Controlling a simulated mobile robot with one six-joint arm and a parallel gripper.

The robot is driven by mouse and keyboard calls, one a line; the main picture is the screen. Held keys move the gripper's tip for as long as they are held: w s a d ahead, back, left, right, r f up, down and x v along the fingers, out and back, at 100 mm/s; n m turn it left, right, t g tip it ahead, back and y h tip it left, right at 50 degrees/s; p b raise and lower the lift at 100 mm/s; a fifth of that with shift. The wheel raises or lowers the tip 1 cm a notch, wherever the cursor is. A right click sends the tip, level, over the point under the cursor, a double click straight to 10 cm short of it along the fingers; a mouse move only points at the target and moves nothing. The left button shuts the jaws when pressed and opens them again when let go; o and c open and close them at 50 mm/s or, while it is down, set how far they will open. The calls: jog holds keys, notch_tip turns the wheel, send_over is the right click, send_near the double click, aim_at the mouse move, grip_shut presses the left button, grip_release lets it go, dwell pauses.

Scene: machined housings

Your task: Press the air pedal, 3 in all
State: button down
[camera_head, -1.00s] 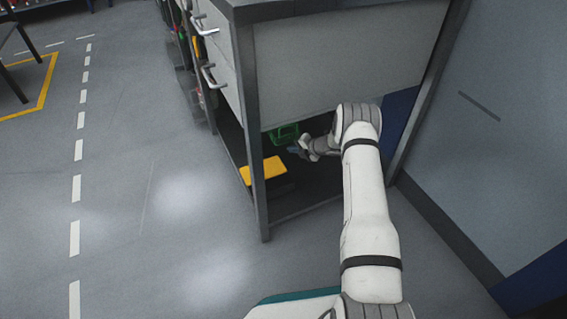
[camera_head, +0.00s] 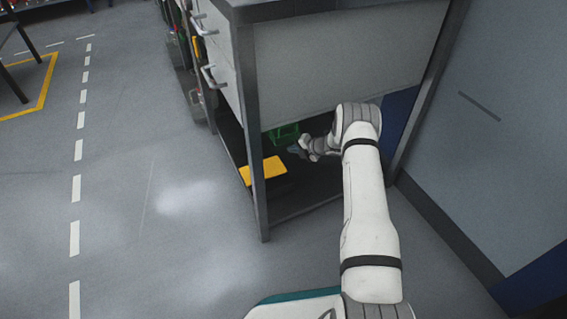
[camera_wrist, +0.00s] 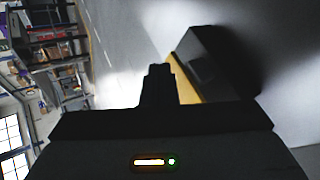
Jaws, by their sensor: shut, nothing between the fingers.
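The air pedal, with a yellow top (camera_head: 264,171), sits low in the dark space under the cabinet, just inside the front post. In the wrist view its yellow edge (camera_wrist: 186,84) and dark body lie beyond the fingers. My gripper (camera_head: 295,150) is shut and empty, reaching in under the cabinet's panel, to the right of and slightly above the pedal in the head view. In the wrist view its dark fingertips (camera_wrist: 160,72) show at the pedal's left side. I cannot tell whether they touch it. The cabinet post hides part of the pedal.
A cabinet post (camera_head: 251,130) stands right in front of the pedal. A grey panel (camera_head: 340,70) hangs above my gripper. A green crate (camera_head: 284,134) stands behind. A grey wall panel (camera_head: 490,130) is at the right.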

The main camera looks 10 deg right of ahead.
jog(key=s+d+f+n+g+h+p, duration=0.1)
jog(key=s+d+f+n+g+h, duration=0.2)
jog(key=n, duration=0.5)
jog(key=s+d+f+n+h, duration=0.1)
jog(key=d+f+n+h, duration=0.2)
jog(key=d+n, duration=0.4)
jog(key=w+d+r+n+t+h+p, duration=0.1)
jog(key=w+d+r+n+h, duration=0.15)
jog(key=n, duration=0.65)
jog(key=w+d+r+n+t+h, duration=0.15)
jog(key=d+n, duration=0.25)
jog(key=n, duration=0.5)
jog(key=w+a+r+n+t+y+p, duration=0.1)
jog(key=w+a+r+n+t+y, duration=0.15)
jog(key=n, duration=0.75)
jog(key=w+a+r+n+t+y, duration=0.1)
jog(key=w+a+r+n, duration=0.15)
jog(key=n, duration=0.75)
jog(key=s+a+n+g+y, duration=0.3)
jog(key=a+n+y, duration=0.3)
jog(key=n, duration=1.3)
jog(key=s+a+r, duration=0.1)
jog(key=a, duration=0.2)
jog(key=shift+a+y+p, duration=0.35)
jog(key=shift+s+f, duration=0.1)
